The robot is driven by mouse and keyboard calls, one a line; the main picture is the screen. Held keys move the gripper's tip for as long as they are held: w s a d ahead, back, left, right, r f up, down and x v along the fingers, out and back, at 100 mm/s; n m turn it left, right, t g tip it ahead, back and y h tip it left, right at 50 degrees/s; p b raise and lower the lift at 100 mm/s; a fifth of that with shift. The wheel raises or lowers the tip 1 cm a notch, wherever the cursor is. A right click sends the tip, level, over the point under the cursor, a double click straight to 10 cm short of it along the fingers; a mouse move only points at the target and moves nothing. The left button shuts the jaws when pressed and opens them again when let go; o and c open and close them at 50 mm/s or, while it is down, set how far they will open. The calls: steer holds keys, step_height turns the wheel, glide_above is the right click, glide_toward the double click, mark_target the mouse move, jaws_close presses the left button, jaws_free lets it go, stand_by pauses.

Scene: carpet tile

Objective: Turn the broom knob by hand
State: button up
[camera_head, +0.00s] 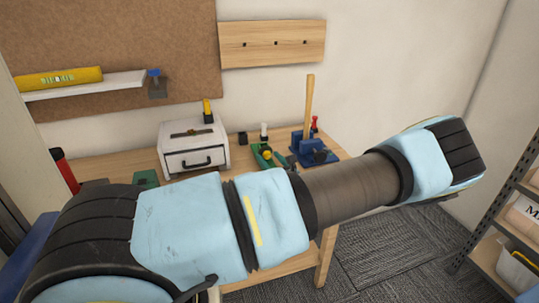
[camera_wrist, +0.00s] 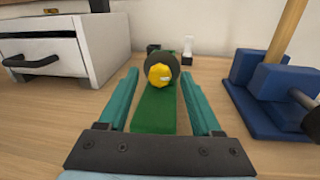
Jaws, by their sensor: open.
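A round yellow knob (camera_wrist: 159,73) with a dark round part (camera_wrist: 165,64) behind it sits at the far end of a green base (camera_wrist: 155,110) on the bench. They look small in the head view, where the green base (camera_head: 259,158) is partly behind my arm. My gripper (camera_wrist: 158,76) is open, its teal fingers on either side of the green base and pointing at the knob. Nothing is between the fingers but the green base and the knob beyond; contact cannot be told. An upright wooden stick (camera_head: 309,103) stands in a blue vise (camera_wrist: 273,91). Which part is the broom is unclear.
A white drawer box (camera_head: 193,146) stands to the left, and the blue vise is close on the right. A small white-topped item (camera_wrist: 187,50) stands behind the knob. A shelf (camera_head: 85,87) and a peg rail (camera_head: 272,44) are on the wall. A rack (camera_head: 510,205) is at right.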

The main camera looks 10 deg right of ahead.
steer(key=shift+w+a, duration=0.15)
steer(key=shift+w, duration=0.2)
steer(key=shift+c, duration=0.3)
jaws_close()
